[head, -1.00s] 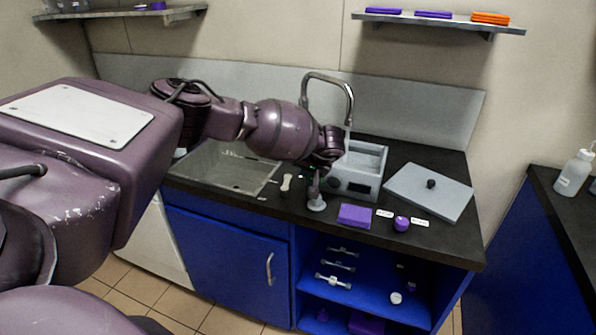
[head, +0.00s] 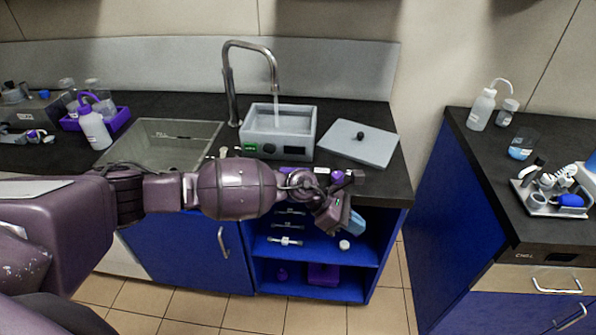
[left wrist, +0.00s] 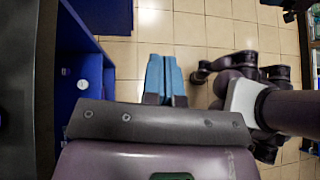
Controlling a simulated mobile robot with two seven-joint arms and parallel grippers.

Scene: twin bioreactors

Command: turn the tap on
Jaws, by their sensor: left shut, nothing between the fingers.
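I cannot make out the tap's handle. My left gripper (head: 357,223) is in front of the counter's right part, below the top and well apart from the tap. Its blue fingers are shut and empty, and they show in the left wrist view (left wrist: 163,78) above the tiled floor. My right gripper is not in view.
The sink (head: 165,142) lies left of the bath, and a grey lid (head: 358,142) lies to its right. Open blue shelves (head: 310,250) are below the counter, beside my left gripper. Another counter (head: 510,160) with bottles stands to the right. Tiled floor lies between.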

